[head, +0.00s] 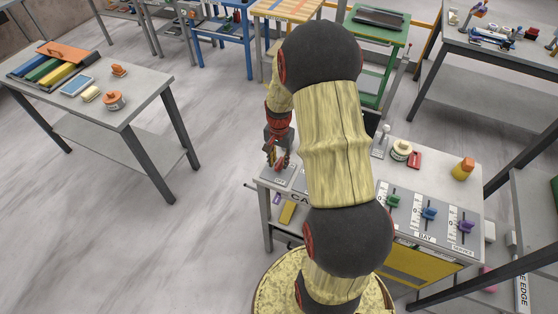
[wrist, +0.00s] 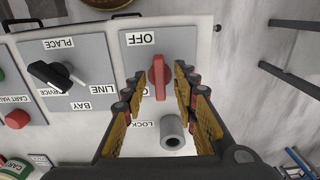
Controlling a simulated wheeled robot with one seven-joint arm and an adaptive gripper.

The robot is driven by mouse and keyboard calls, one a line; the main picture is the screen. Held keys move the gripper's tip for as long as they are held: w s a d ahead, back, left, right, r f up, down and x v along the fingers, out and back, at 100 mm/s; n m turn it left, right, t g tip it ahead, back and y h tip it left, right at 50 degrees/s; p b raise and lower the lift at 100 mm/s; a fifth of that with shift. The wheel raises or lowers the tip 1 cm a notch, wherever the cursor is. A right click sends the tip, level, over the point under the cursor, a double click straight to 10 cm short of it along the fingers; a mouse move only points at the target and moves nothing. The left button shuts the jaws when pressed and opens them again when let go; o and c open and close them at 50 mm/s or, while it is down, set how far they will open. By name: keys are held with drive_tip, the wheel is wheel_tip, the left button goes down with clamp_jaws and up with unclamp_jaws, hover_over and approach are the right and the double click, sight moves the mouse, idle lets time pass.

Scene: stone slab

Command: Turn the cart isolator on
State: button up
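The cart isolator is a red rotary handle (wrist: 160,76) on a grey plate in the wrist view. It stands upright in the picture, with an upside-down OFF label (wrist: 141,38) above and to its left. In the head view my gripper (head: 279,155) points down over the left end of the cart's panel (head: 440,249), and the handle is hard to make out there.
A grey cylinder (wrist: 172,133) stands beside a LOCK label. A black selector knob (wrist: 56,76) and a red button (wrist: 17,119) are to the left. Green, blue and purple levers (head: 428,213) are at the cart's right. A grey table (head: 139,94) stands left; floor between is clear.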

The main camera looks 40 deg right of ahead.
sight(279, 162)
wheel_tip(279, 162, up, 12)
idle(0.6)
idle(0.5)
drive_tip(key=s+a+r+n+t+b, duration=0.1)
drive_tip(key=s+a+r+n, duration=0.3)
drive_tip(key=a, duration=0.4)
drive_tip(key=s+a+r+n+t+b, duration=0.2)
drive_tip(key=s+a+r+n, duration=0.3)
drive_tip(key=a, duration=0.4)
drive_tip(key=s+a+r+n+t+b, duration=0.1)
drive_tip(key=s+a+r+n, duration=0.3)
drive_tip(key=a, duration=0.5)
wheel_tip(279, 162, up, 2)
drive_tip(key=shift+s+a+n+t, duration=0.2)
drive_tip(key=shift+s+n+t, duration=0.1)
drive_tip(key=shift+s+t, duration=0.5)
